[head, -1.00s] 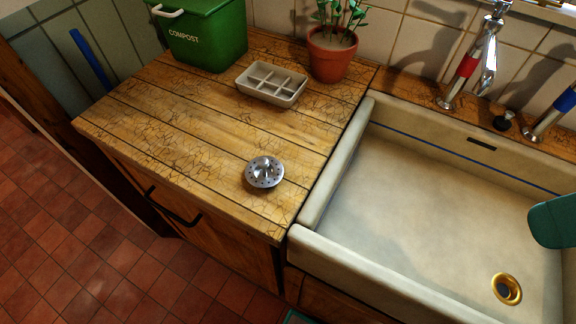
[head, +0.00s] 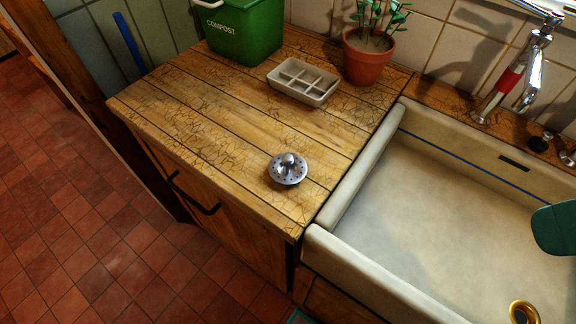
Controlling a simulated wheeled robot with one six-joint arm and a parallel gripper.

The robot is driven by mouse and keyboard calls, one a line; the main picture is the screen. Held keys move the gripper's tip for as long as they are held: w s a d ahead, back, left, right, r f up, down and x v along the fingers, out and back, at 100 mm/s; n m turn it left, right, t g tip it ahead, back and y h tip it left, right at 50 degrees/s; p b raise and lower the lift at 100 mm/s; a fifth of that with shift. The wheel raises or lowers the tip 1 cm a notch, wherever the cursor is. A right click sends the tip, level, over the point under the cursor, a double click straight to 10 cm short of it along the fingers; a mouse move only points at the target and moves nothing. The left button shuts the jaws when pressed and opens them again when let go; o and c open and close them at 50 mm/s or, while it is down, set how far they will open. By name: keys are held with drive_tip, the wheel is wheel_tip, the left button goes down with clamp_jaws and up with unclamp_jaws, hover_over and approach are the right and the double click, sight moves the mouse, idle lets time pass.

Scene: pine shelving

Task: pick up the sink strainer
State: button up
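The sink strainer (head: 288,170) is a round silver metal piece with a ring of small holes and a raised knob in the middle. In the head view it lies flat, knob up, on the wooden worktop (head: 235,135), near the front edge and left of the sink. Nothing touches or covers it. My gripper's fingers are not in view. A rounded teal part at the right edge, over the sink, seems to be part of my arm.
A divided tray (head: 303,81), a plant in a terracotta pot (head: 368,57) and a green compost bin (head: 243,30) stand behind the strainer. The pale sink (head: 455,225) with a tap (head: 510,85) lies to the right. The worktop around the strainer is clear.

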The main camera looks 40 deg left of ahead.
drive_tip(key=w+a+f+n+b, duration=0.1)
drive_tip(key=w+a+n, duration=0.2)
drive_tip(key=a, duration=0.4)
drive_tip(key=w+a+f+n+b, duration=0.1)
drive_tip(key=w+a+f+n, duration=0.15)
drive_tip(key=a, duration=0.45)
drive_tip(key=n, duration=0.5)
approach(292, 159)
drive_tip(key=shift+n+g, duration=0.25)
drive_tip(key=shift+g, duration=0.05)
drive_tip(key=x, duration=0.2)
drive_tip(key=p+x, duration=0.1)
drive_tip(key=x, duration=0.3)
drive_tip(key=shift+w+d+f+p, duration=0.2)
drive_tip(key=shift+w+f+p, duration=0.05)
drive_tip(key=shift+p, duration=0.1)
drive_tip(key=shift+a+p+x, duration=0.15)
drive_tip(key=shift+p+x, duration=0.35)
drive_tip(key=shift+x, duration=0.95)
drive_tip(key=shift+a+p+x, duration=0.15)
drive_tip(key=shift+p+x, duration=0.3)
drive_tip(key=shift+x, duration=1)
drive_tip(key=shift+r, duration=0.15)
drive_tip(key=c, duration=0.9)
